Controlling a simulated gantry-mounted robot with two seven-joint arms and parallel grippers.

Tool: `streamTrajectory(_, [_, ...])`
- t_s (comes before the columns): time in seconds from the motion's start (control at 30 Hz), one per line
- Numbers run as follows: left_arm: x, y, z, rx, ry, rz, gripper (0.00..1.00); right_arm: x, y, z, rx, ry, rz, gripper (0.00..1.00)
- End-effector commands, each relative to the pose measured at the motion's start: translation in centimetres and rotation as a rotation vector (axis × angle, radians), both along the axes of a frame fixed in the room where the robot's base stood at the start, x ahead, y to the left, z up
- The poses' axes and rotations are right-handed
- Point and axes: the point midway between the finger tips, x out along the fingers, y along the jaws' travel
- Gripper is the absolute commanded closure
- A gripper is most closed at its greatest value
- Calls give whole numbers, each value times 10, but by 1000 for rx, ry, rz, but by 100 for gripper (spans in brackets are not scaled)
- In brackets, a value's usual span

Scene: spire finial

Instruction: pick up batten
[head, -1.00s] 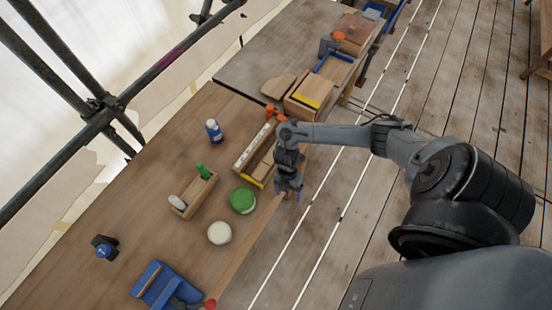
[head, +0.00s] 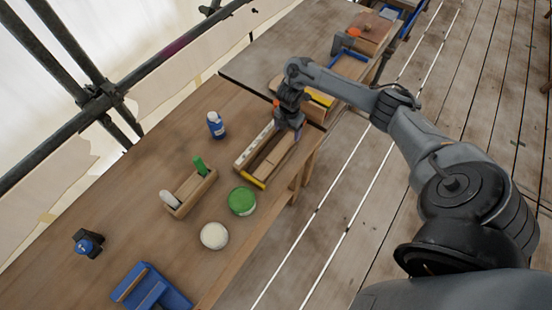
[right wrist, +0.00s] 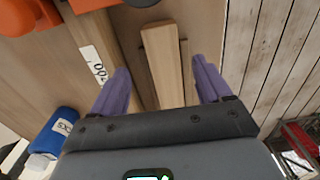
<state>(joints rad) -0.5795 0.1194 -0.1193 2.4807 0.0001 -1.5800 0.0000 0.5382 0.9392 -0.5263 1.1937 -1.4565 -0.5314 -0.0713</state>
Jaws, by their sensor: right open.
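A pale wooden batten (right wrist: 160,62) shows in the right wrist view, lying lengthwise between my right gripper's purple fingers. In the head view, wooden pieces (head: 267,163) lie in a long wooden holder (head: 240,165) with a yellow front end; I take the batten to be among them. My right gripper (head: 297,130) is over the holder's far end, and it shows open in the right wrist view (right wrist: 160,65), with nothing gripped. The gap in height to the batten is hard to judge. My left gripper is not in view.
A green-lidded tub (head: 242,200), a white round tub (head: 214,236), a small wooden caddy (head: 180,207) and a blue-and-white bottle (head: 215,125) stand nearby. The table's right edge is close to the holder.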

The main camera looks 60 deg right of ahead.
Motion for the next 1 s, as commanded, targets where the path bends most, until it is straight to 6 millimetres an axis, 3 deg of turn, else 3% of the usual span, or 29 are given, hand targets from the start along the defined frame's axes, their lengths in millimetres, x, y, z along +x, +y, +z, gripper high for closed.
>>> streamTrajectory(0.5, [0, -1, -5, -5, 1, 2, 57, -5, -3, -50, 1, 1, 0, 22])
streamTrajectory(0.8, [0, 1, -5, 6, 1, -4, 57, -5, -4, -53, -1, 0, 0, 22])
streamTrajectory(0.83, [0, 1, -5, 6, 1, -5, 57, -5, -4, -53, -1, 0, 0, 24])
streamTrajectory(1.0, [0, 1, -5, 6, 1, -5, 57, -5, -4, -53, -1, 0, 1, 50])
